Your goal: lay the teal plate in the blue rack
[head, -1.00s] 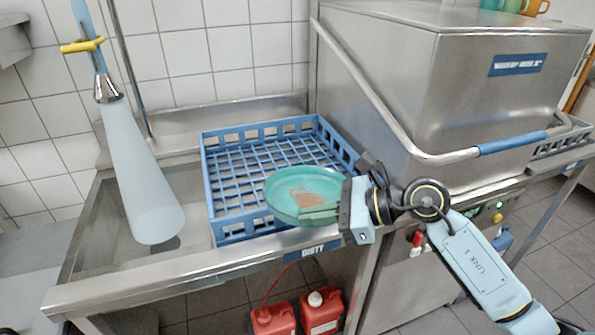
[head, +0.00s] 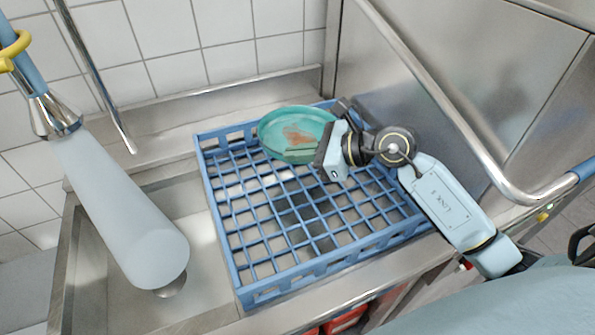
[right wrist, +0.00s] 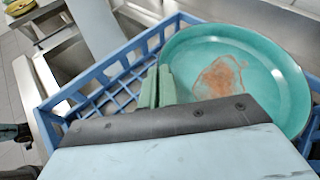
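The teal plate (head: 285,124), with a reddish-brown stain on its face, is over the back part of the blue rack (head: 232,240). My right gripper (head: 316,150) is at the plate's near right rim and appears shut on it. In the right wrist view the plate (right wrist: 285,75) lies just beyond the greenish fingers (right wrist: 158,88), its stained face up, with the rack (right wrist: 75,88) below and to the left. Whether the plate touches the rack's grid or back wall is hard to tell. My left gripper is not in view.
The rack's grid is empty in front of the plate. A pale hanging cylinder (head: 115,205) with a metal collar is left of the rack, over the steel sink area. The dishwasher's steel handle bar (head: 450,110) runs along the right. A tiled wall (head: 215,40) is behind.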

